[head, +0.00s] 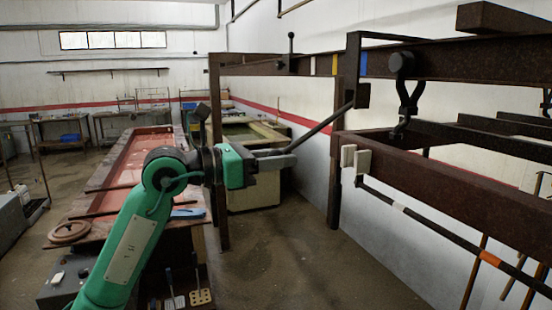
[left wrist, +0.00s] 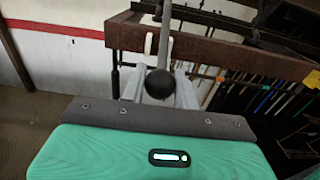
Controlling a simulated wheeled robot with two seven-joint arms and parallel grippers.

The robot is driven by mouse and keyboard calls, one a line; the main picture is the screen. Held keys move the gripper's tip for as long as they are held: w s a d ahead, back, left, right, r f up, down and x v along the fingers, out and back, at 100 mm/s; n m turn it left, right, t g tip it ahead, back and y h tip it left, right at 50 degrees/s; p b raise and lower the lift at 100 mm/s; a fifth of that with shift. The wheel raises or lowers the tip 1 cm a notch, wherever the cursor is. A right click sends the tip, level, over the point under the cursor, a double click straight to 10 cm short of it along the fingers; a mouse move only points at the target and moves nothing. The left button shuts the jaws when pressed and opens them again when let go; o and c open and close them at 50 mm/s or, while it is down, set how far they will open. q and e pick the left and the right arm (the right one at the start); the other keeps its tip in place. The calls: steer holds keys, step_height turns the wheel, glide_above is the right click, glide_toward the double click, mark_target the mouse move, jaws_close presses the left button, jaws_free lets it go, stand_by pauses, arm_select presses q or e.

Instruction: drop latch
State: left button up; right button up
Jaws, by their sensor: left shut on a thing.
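The latch lever (head: 322,127) is a dark bar that slants down and left from a dark block (head: 362,95) on the rack's near end. My left gripper (head: 286,158) is at the lever's lower end and shut on it. In the left wrist view the lever shows as a grey rod (left wrist: 165,45) ending in a dark ball knob (left wrist: 160,84), between the two grey fingers. Its ball end is hidden in the head view. My right gripper is in neither view.
A rusty upper rail (head: 450,60) with blue and yellow marks runs across above. A dark hook (head: 403,85) hangs from it over a lower beam (head: 450,185) with pale end pads (head: 355,158). A small upright knobbed lever (head: 291,45) stands farther left. A red-topped bench (head: 130,165) stands behind my left arm.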

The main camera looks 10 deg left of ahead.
arm_select(q)
steer(key=shift+w+d+f+b, duration=0.1)
steer(key=shift+d+f+b, duration=0.05)
steer(key=shift+f+b, duration=0.25)
steer(key=w+d+f+b, duration=0.2)
steer(key=w+d+f, duration=0.2)
steer(key=d, duration=0.3)
steer(key=w+d+f+b, duration=0.3)
steer(key=w+d+f, duration=0.2)
steer(key=w+d, duration=0.1)
steer(key=shift+d, duration=0.8)
stand_by(0.8)
steer(key=shift+f, duration=0.1)
steer(key=o, duration=0.9)
